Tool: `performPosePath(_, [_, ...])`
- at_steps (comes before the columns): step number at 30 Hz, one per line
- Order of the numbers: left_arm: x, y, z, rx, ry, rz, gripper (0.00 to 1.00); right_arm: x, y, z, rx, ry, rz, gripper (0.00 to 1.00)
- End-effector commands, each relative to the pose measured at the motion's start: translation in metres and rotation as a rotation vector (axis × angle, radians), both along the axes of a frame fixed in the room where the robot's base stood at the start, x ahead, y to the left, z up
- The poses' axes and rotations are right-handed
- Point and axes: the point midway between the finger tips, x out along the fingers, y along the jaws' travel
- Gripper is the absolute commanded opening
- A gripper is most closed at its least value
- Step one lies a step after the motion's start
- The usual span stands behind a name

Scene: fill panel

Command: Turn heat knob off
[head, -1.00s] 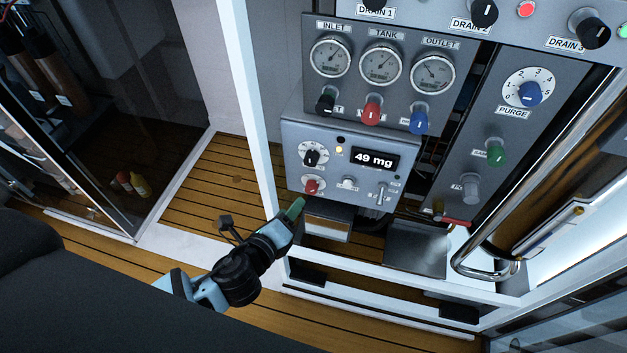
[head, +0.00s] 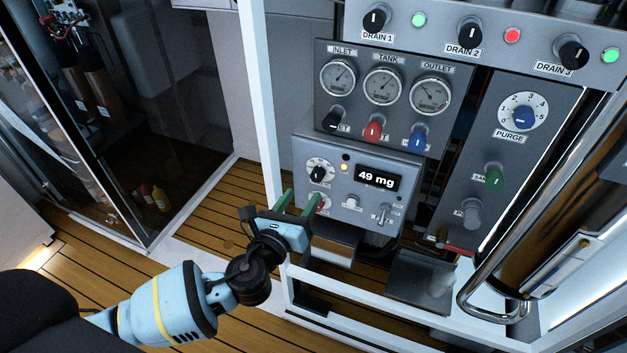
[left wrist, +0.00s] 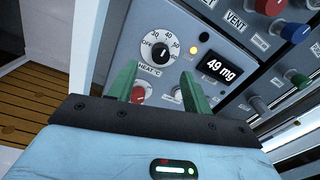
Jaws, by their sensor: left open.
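The heat knob (head: 318,173) is a small black knob on a white dial at the left of the grey control box. In the left wrist view the heat knob (left wrist: 160,52) sits above the label HEAT °C, with OFF at the dial's left; its exact setting is hard to read. My left gripper (head: 298,202) is open and empty, its two green fingers pointing at the box just below the dial. In the left wrist view the fingertips (left wrist: 159,74) lie on either side below the heat knob, apparently not gripping it. My right gripper is not in view.
A red knob (head: 320,202) sits just below the dial, close to the fingers. The 49 mg display (head: 378,177) and a metal switch (head: 383,214) are to the right. Gauges and coloured valve knobs are above. A white frame post (head: 262,100) stands left of the box.

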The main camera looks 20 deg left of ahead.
Motion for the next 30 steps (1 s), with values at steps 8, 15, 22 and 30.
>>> performPosePath(8, [0.040, -0.003, 0.001, -0.001, -0.002, 0.001, 0.50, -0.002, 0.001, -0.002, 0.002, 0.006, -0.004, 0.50])
performPosePath(15, [0.066, -0.005, 0.000, -0.003, -0.001, 0.000, 0.50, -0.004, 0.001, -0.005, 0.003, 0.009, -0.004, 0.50])
performPosePath(22, [0.072, -0.006, 0.000, -0.003, 0.000, -0.001, 0.50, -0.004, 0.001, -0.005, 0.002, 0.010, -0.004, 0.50])
performPosePath(30, [0.072, -0.006, 0.000, -0.003, 0.000, -0.001, 0.35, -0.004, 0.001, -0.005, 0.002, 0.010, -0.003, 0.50])
